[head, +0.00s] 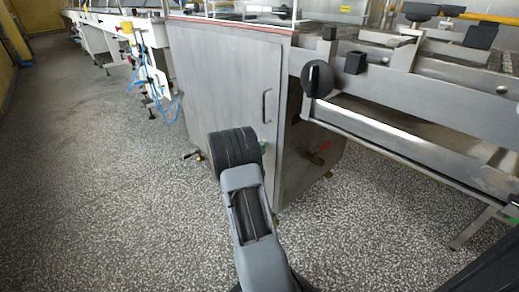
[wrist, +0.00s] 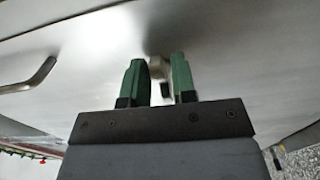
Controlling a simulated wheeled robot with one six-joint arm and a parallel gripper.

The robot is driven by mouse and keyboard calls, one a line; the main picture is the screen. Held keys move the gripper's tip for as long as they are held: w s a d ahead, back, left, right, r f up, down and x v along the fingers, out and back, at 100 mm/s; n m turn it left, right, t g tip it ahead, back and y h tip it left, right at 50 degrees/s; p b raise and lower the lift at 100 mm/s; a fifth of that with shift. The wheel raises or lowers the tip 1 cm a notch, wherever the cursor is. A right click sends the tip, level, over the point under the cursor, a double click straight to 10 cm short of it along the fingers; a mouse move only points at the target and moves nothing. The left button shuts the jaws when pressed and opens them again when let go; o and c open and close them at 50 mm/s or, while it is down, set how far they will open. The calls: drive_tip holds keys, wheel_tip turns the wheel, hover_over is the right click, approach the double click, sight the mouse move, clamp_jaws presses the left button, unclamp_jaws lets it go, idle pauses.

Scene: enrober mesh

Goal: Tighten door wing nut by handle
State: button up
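The metal door (head: 222,85) is a large flat panel on the machine's side, and it looks shut. Its bar handle (head: 266,105) is near the right edge; it also shows at the left of the wrist view (wrist: 32,78). A small pale metal piece (wrist: 156,66), probably the door wing nut, sits on the door between my gripper's fingertips. My gripper (wrist: 158,78) has two green fingers standing apart around it. A narrow dark gap shows by the right finger; contact with the left finger is unclear. In the head view my arm hides most of my gripper, leaving a green bit (head: 262,147).
A round black knob (head: 317,79) and metal rails (head: 400,135) jut out to the right of the door. A white conveyor frame with blue hoses (head: 150,60) stands at the back left. The speckled floor (head: 90,180) is clear on the left.

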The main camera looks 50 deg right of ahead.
drive_tip(key=shift+o, duration=1.1)
drive_tip(key=w+a+p, duration=0.1)
drive_tip(key=a+p, duration=0.3)
drive_tip(key=a, duration=0.9)
drive_tip(key=shift+a, duration=0.4)
drive_tip(key=s+a+r+t+y+p, duration=0.1)
drive_tip(key=s+a+r+y+p, duration=0.4)
drive_tip(key=a+r+p, duration=0.3)
drive_tip(key=s+a+r+t+y+p, duration=0.2)
drive_tip(key=s+a+r+y+p, duration=0.3)
drive_tip(key=r+p, duration=1.2)
drive_tip(key=s+a+r+n+t+y+p, duration=0.1)
drive_tip(key=s+a+r+y+p, duration=0.5)
drive_tip(key=a+r+p, duration=0.7)
wheel_tip(320, 180, up, 10)
drive_tip(key=shift+r+t+y, duration=0.25)
drive_tip(key=shift+t+y, duration=0.15)
drive_tip(key=shift+y, duration=0.7)
